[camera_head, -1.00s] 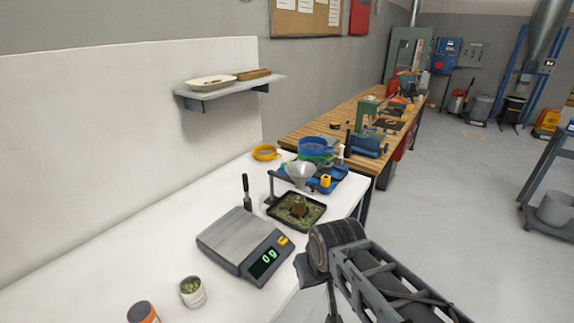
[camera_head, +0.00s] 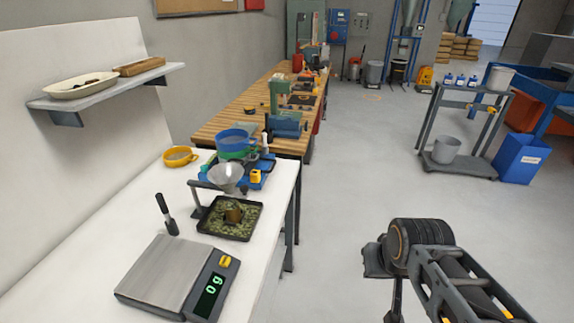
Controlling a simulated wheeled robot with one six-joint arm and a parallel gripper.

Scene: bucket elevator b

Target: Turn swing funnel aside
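The swing funnel (camera_head: 226,175) is a light grey metal cone held on a short dark stand (camera_head: 197,203) on the white bench. It sits at the back edge of a black tray (camera_head: 206,223) that holds green-brown material and a small brown cup (camera_head: 233,212). My arm shows at the lower right, over the floor and well away from the funnel. My gripper (camera_head: 392,305) appears only as a dark part below the arm's end joint; its fingers are not clear, and I cannot tell whether it is open or shut.
Blue and green sieves (camera_head: 236,141) and a yellow sieve (camera_head: 180,156) are behind. A wooden workbench (camera_head: 236,113) continues beyond. The floor (camera_head: 340,190) right of the bench is clear.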

